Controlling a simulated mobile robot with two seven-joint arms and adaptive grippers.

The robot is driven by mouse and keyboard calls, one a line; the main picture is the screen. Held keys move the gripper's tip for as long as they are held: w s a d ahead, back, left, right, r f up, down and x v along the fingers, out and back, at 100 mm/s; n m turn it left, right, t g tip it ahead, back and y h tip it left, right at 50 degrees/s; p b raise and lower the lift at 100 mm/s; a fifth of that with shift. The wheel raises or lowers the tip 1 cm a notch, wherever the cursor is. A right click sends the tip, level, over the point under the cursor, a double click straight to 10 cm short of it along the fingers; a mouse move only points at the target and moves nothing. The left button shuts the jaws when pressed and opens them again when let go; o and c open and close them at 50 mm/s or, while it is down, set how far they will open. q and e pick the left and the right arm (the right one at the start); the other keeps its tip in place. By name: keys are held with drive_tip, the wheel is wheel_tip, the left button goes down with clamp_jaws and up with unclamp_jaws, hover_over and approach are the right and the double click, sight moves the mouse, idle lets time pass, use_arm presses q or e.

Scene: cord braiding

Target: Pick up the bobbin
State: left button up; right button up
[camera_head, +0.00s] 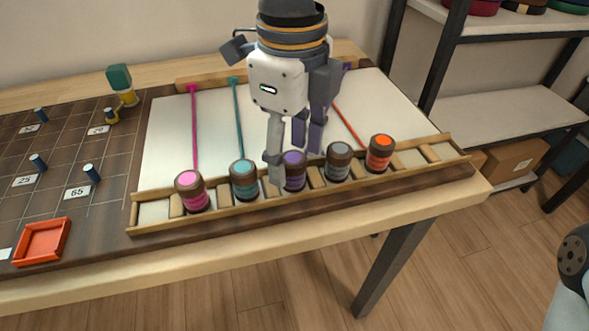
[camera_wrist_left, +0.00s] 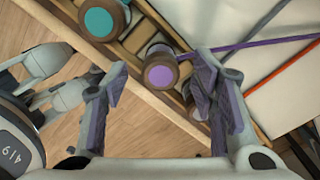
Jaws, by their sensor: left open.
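The purple bobbin (camera_head: 293,168) stands in the wooden rack between the teal and grey ones. It also shows in the left wrist view (camera_wrist_left: 160,74), ahead of the fingers and between them, its purple end facing the camera. My left gripper (camera_head: 293,165) is open and hangs over the rack, one finger in front of this bobbin and the other behind it. Its fingers (camera_wrist_left: 165,105) show apart and empty in the wrist view. Contact cannot be told. What seems to be my right gripper (camera_wrist_left: 65,85) shows at that view's left; its jaw opening is unclear.
Pink (camera_head: 192,192), teal (camera_head: 244,180), grey (camera_head: 338,161) and orange (camera_head: 380,153) bobbins stand beside it in the rack (camera_head: 440,150). Cords run across the white board (camera_head: 215,135). A red tray (camera_head: 42,241) lies at left. Shelves (camera_head: 500,105) stand at right.

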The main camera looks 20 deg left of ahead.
use_arm(q)
wheel_tip(320, 180, down, 2)
drive_tip(key=shift+f, duration=0.1)
clamp_jaws()
use_arm(e)
drive_tip(key=shift+f, duration=0.2)
use_arm(q)
wheel_tip(320, 180, up, 3)
drive_tip(key=shift+r, duration=0.2)
drive_tip(key=s+r+p, duration=0.4)
drive_tip(key=s+r, duration=0.6)
drive_tip(key=s, duration=0.4)
drive_tip(key=shift+d, duration=0.25)
use_arm(e)
drive_tip(key=shift+t, duration=0.7)
drive_tip(key=w+r, duration=0.3)
drive_tip(key=r, duration=0.1)
drive_tip(key=shift+w+r, duration=0.25)
drive_tip(key=shift+w, duration=0.15)
